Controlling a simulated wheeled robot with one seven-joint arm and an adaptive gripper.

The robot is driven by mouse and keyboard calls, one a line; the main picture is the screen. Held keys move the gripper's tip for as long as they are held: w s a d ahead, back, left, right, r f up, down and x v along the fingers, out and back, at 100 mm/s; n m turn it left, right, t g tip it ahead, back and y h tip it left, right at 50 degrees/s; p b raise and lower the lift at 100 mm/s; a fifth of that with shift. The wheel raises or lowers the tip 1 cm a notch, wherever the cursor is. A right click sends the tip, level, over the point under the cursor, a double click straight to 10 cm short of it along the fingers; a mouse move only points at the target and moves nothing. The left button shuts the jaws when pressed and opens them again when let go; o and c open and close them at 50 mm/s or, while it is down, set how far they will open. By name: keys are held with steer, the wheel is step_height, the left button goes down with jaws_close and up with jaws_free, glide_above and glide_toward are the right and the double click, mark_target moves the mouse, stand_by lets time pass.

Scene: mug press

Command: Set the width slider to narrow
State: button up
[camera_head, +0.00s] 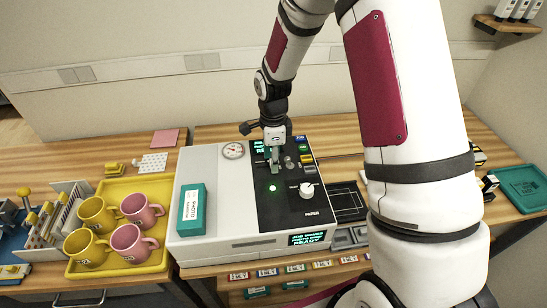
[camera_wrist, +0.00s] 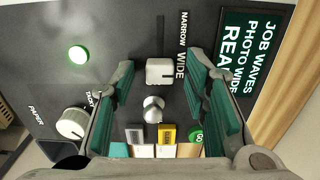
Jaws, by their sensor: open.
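The white width slider knob (camera_wrist: 160,72) sits beside the WIDE label, at the lower end of its dark slot in the wrist view. The slot runs up toward the NARROW label (camera_wrist: 184,28). My gripper (camera_wrist: 158,78) is open, its teal-padded fingers apart on either side of the knob, with gaps visible. In the head view my gripper (camera_head: 275,166) points down over the dark panel of the press (camera_head: 217,218) and hides the slider. The display (camera_wrist: 257,50) in the wrist view reads JOB WAVES, PHOTO WIDE and a partly cut-off READY.
A metal knob (camera_wrist: 153,109) and several coloured buttons lie close to the fingers. The white paper dial (camera_head: 307,190) and lit green button (camera_head: 273,188) are on the panel. A teal box (camera_head: 192,210) lies on the press. A yellow tray (camera_head: 154,187) with mugs stands left.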

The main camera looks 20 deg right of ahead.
mark_target(259, 167)
jaws_close()
steer(key=shift+w+a+b, duration=0.2)
steer(key=shift+a, duration=0.8)
steer(key=shift+w+a+b, duration=0.2)
steer(key=shift+a, duration=0.85)
jaws_free()
step_height(259, 167, up, 12)
